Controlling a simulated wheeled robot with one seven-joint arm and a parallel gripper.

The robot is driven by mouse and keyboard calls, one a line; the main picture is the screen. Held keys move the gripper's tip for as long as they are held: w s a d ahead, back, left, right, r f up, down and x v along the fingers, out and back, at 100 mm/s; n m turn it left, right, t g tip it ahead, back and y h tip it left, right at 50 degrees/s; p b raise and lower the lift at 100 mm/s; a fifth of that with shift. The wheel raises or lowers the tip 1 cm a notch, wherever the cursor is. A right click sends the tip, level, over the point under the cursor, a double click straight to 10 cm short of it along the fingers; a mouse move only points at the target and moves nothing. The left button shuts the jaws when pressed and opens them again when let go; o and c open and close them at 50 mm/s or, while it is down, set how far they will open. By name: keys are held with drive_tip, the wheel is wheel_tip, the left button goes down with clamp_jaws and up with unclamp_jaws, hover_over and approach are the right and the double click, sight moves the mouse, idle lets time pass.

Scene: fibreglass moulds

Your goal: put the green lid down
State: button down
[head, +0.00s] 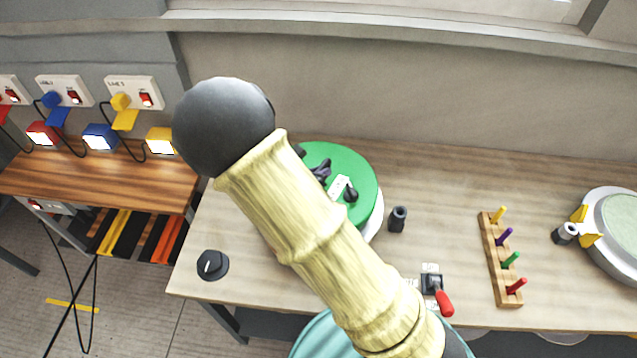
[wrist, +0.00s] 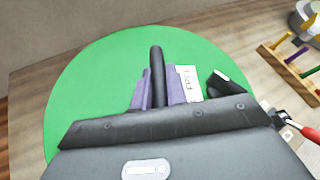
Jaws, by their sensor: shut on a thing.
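The green lid (head: 360,169) is a round disc with a dark handle and a white label. It lies over a white round body at the back of the workbench, partly hidden by my arm. In the wrist view the green lid (wrist: 85,90) fills the middle. My gripper (wrist: 157,85) is shut on the lid's dark upright handle, with a purple-grey finger pad on each side. In the head view my gripper (head: 322,170) shows just past my arm. I cannot tell whether the lid touches the white body beneath.
A wooden rack (head: 499,262) with coloured pegs stands right of the lid. A dark cylinder (head: 397,219), a red-handled clamp (head: 440,293) and a black knob (head: 212,265) are on the bench. A round mould (head: 612,222) with yellow clamps is at far right.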

drive_tip(key=shift+f, duration=0.1)
drive_tip(key=shift+d+f, duration=0.1)
drive_tip(key=shift+f, duration=1.9)
drive_tip(key=c, duration=1.7)
unclamp_jaws()
drive_tip(key=shift+f, duration=0.1)
drive_tip(key=o, duration=0.3)
drive_tip(key=shift+s, duration=0.1)
